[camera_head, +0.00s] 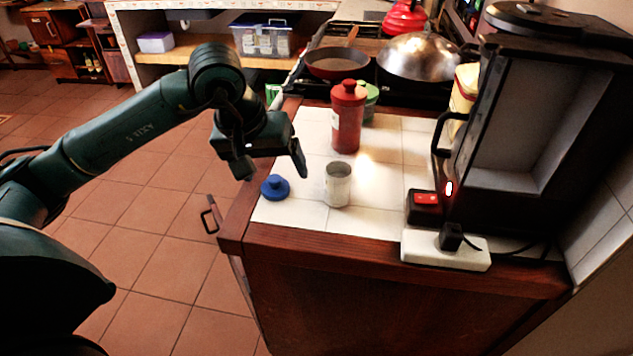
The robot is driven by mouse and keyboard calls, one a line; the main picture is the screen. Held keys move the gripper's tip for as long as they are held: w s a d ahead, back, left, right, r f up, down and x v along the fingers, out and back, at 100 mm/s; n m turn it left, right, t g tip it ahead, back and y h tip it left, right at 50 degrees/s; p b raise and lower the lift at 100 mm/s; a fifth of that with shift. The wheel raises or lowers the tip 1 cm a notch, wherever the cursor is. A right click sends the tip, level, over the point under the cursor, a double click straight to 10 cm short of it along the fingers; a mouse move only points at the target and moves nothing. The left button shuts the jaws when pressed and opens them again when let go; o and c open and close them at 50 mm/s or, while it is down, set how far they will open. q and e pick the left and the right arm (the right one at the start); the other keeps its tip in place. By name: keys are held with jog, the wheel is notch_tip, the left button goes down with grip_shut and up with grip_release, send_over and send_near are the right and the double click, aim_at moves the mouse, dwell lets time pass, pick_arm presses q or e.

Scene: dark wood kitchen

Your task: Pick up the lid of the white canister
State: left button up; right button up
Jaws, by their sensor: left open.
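The white canister (338,187) stands upright and open-topped on the white tiled counter. A blue lid (274,187) with a knob lies on the tiles to its left, apart from it, near the counter's left edge. My left gripper (273,174) comes in from the left, with its fingers spread and pointing down. It is open and empty, and appears above and just behind the blue lid; the exact height gap is hard to tell. My right gripper does not show.
A red lidded canister (347,118) stands behind the white one, with a green canister (370,100) behind it. A black coffee machine (540,110) and a white power strip (445,251) are at the right. A pan (337,63) and a metal wok (418,57) sit on the stove behind.

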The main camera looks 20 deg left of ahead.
pick_arm(q)
jog(key=w+a+r+y, duration=0.2)
jog(key=a, duration=0.1)
send_over(272, 182)
jog(key=s, duration=0.2)
jog(key=shift+m+t, duration=0.3)
jog(key=shift+m, duration=0.1)
jog(key=f, duration=0.6)
jog(key=shift+w+f, duration=0.2)
jog(key=shift+s+d+p+x, duration=0.15)
jog(key=shift+p+x, duration=0.1)
jog(key=shift+x, duration=1.3)
jog(key=shift+s+d+p+x, duration=0.1)
jog(key=shift+p+x, duration=0.15)
jog(key=shift+x, duration=1.3)
jog(key=c, duration=1.1)
